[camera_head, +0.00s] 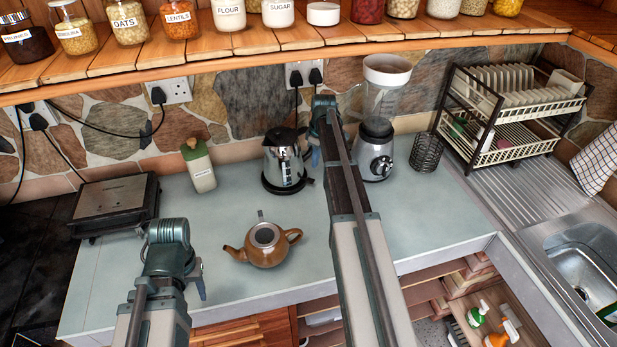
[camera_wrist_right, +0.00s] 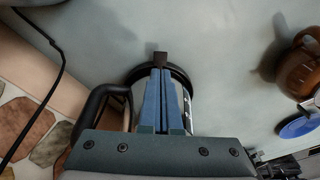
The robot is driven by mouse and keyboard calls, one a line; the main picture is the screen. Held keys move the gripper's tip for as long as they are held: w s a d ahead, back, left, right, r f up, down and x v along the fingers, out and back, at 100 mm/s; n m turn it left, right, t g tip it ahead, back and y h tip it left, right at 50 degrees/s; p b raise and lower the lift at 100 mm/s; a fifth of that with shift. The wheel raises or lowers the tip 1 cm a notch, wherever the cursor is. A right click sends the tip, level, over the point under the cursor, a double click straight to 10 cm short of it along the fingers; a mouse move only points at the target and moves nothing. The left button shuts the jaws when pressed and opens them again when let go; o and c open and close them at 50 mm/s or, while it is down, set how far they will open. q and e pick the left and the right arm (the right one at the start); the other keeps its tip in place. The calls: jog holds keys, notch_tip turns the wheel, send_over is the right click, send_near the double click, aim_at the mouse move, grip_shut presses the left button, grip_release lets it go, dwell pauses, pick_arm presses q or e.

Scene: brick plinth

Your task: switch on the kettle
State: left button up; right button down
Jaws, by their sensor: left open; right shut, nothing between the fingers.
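The kettle (camera_head: 283,167) is shiny steel with a black lid, handle and base, standing upright on the counter near the back wall. My right gripper (camera_head: 315,158) is just right of it. In the right wrist view the shut, empty fingers (camera_wrist_right: 161,70) lie across the kettle (camera_wrist_right: 188,97), hiding much of it, and its black handle (camera_wrist_right: 92,103) is at the left. A small dark tab (camera_wrist_right: 160,57) sits at the fingertips; whether they touch it is unclear. My left gripper (camera_head: 201,288) is open above the counter's front left, well away from the kettle.
A brown teapot (camera_head: 265,246) stands in front of the kettle. A wooden shelf (camera_head: 240,43) with jars overhangs the back. The counter's front middle is mostly free.

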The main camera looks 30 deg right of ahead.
aim_at(313, 181)
jog(key=shift+f, duration=0.1)
jog(key=f+b, duration=0.7)
jog(key=shift+w+a, duration=0.25)
jog(key=shift+w, duration=0.05)
jog(key=shift+r, duration=0.1)
notch_tip(313, 181, down, 2)
jog(key=shift+f+b, duration=0.2)
jog(key=shift+b, duration=1)
jog(key=shift+r+p, duration=0.4)
jog(key=shift+s+d+r+p, duration=0.3)
jog(key=shift+s+d, duration=0.15)
jog(key=shift+s, duration=0.2)
jog(key=shift+s+d+r+p, duration=0.25)
jog(key=shift+s+d, duration=0.15)
jog(key=shift+s, duration=0.25)
